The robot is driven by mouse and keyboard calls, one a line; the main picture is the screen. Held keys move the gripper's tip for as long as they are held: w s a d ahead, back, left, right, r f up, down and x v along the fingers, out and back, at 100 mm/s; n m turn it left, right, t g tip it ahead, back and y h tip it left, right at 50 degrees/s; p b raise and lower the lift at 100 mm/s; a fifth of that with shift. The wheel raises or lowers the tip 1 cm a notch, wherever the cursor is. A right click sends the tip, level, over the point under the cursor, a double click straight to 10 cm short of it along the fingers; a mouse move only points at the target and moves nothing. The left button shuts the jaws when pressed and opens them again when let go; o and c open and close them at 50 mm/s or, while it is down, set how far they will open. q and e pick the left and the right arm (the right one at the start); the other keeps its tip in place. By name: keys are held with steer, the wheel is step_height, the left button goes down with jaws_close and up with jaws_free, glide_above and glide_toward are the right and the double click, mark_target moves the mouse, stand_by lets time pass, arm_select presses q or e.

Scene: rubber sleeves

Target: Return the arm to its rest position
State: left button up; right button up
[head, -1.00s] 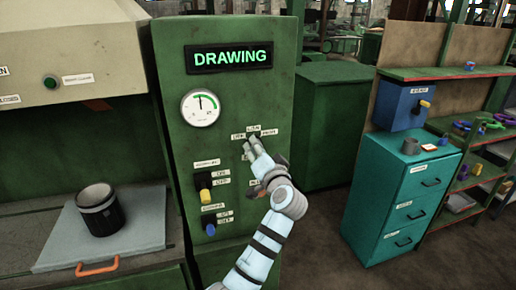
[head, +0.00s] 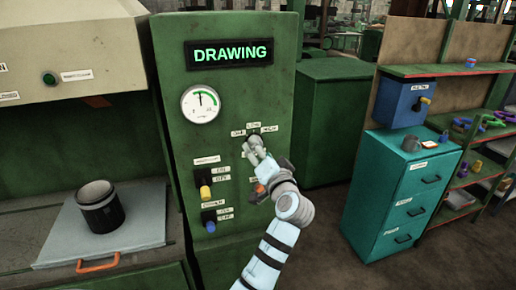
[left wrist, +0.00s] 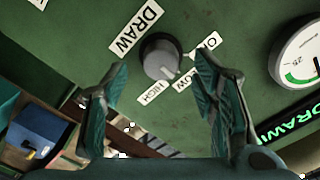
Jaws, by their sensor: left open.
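My left gripper (head: 257,157) is in front of the green control cabinet (head: 228,140), below a grey selector knob. In the left wrist view the left gripper (left wrist: 160,72) is open, with its two dark teal fingers apart and nothing between their pads. The grey knob (left wrist: 160,57) shows beyond the fingertips, clear of them, among white labels reading DRAW, LOW and HIGH. Its pointer is toward the LOW label. The cabinet's display (head: 230,53) reads DRAWING in green. My right gripper is not in view.
A black pot (head: 101,210) stands on a pale tray (head: 58,233) at left. A teal drawer cabinet (head: 405,200) stands at right, with open floor before it.

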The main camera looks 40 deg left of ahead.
arm_select(q)
steer(key=v, duration=0.4)
steer(key=shift+s+d, duration=0.2)
steer(key=shift+d, duration=0.05)
steer(key=shift+w+a, duration=0.1)
